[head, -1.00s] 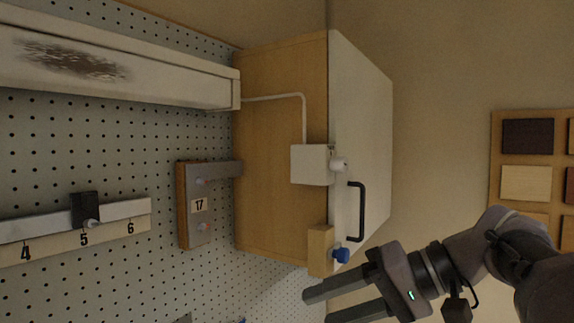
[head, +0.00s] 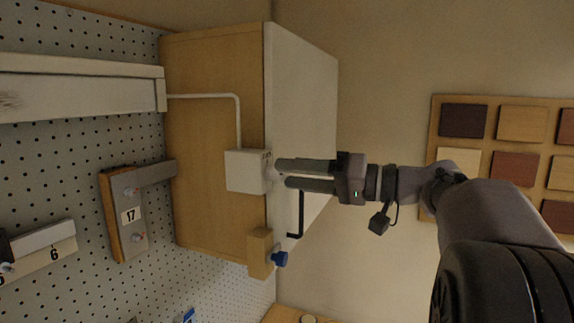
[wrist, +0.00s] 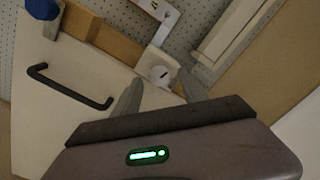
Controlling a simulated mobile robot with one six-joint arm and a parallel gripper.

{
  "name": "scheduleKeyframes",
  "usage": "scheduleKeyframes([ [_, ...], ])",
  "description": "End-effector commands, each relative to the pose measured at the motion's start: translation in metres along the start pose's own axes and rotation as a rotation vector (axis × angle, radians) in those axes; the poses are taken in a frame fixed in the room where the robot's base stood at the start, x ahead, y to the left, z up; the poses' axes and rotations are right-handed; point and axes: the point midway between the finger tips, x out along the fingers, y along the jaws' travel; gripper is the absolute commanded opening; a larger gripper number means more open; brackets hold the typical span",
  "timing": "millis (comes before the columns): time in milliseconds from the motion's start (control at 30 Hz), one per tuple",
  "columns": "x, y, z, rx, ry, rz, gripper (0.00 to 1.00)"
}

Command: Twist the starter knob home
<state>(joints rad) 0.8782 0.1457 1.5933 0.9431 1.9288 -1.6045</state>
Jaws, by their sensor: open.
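The starter knob appears to be the white round knob (wrist: 160,74) with a dark slot, on a white box (head: 246,171) mounted at the edge of the wooden cabinet. In the head view the knob is mostly hidden behind my fingertips. My gripper (head: 283,174) is open, its two grey fingers pointing left at the knob's side of the box. In the wrist view my gripper (wrist: 158,85) has one fingertip on each side of the knob in the picture. I cannot tell whether the fingers reach around it or stop short, and no contact shows.
A black bar handle (head: 300,214) stands out from the white cabinet door (head: 300,95) close to my fingers. A blue knob (head: 279,258) on a wooden block (head: 260,252) sits below. A white conduit (head: 215,96) runs to the box. Wood samples (head: 515,168) hang on the right wall.

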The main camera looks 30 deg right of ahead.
Motion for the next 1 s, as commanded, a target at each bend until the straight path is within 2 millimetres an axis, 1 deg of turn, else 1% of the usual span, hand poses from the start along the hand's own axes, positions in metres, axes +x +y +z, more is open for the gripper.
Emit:
scheduleKeyframes([
  [33, 0.007, -0.002, -0.001, 0.001, -0.002, -0.002, 0.5],
  [133, 0.014, -0.001, 0.0, 0.001, -0.001, 0.0, 0.5],
  [400, 0.017, 0.0, 0.001, 0.001, 0.0, 0.0, 0.5],
  [433, 0.017, 0.0, 0.001, 0.001, 0.0, 0.0, 0.48],
  [567, 0.017, 0.0, 0.001, 0.001, 0.0, 0.0, 0.23],
  [600, 0.017, 0.0, 0.0, 0.001, 0.0, 0.0, 0.15],
  [667, 0.017, 0.0, 0.0, 0.001, 0.0, 0.0, 0.03],
  [700, 0.017, 0.0, 0.0, 0.001, 0.0, 0.0, 0.0],
  [1000, 0.017, 0.0, 0.001, 0.031, 0.002, -0.002, 0.0],
])
